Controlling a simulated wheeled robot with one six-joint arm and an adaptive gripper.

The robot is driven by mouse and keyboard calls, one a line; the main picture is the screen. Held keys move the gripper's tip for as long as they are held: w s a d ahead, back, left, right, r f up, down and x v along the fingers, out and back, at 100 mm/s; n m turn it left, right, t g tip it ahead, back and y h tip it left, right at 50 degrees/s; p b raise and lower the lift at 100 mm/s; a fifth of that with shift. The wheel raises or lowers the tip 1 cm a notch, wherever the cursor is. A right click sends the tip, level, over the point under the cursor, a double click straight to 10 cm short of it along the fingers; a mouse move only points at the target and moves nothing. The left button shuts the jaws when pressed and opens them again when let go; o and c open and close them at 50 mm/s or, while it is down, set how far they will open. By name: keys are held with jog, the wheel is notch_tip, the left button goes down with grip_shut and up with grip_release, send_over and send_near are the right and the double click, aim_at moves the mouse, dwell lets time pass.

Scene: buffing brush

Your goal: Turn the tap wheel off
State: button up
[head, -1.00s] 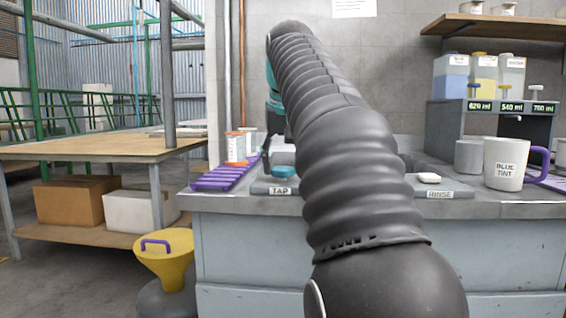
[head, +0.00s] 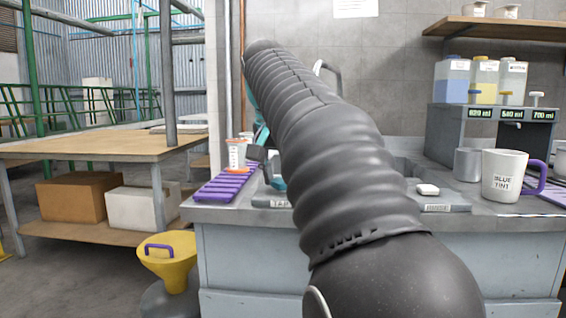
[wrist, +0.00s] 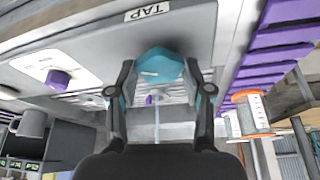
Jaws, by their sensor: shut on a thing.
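The teal tap wheel (wrist: 158,66) sits on the grey block labelled TAP (wrist: 149,12), between my gripper's two fingers in the wrist view. My gripper (wrist: 160,73) is shut on the wheel, a finger at each side. In the head view a bit of the teal wheel (head: 279,183) shows at the left edge of my arm. My arm hides most of the wheel and part of the TAP label there. I cannot tell how far the wheel is turned.
A purple ribbed rack (head: 228,187) lies left of the tap block, with an orange-and-white spool (head: 237,154) behind it. The RINSE block (head: 444,207) and a BLUE TINT mug (head: 503,177) stand to the right. A yellow funnel (head: 169,258) is below the counter's left end.

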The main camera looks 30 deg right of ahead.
jog(key=m+g+p, duration=0.1)
jog(key=m+p, duration=0.1)
jog(key=m+g+h+p, duration=0.1)
jog(key=m, duration=0.2)
jog(key=shift+w+a+r+m+p, duration=0.1)
jog(key=shift+w+r+m+p, duration=0.1)
jog(key=shift+m+p, duration=0.15)
jog(key=m, duration=0.1)
jog(key=m+g, duration=0.1)
jog(key=shift+w+f+m, duration=0.1)
jog(key=shift+f+m, duration=0.1)
jog(key=shift+m, duration=0.15)
jog(key=shift+m+g, duration=0.8)
jog(key=shift+m, duration=1.3)
jog(key=o, duration=1.2)
jog(key=shift+c, duration=0.2)
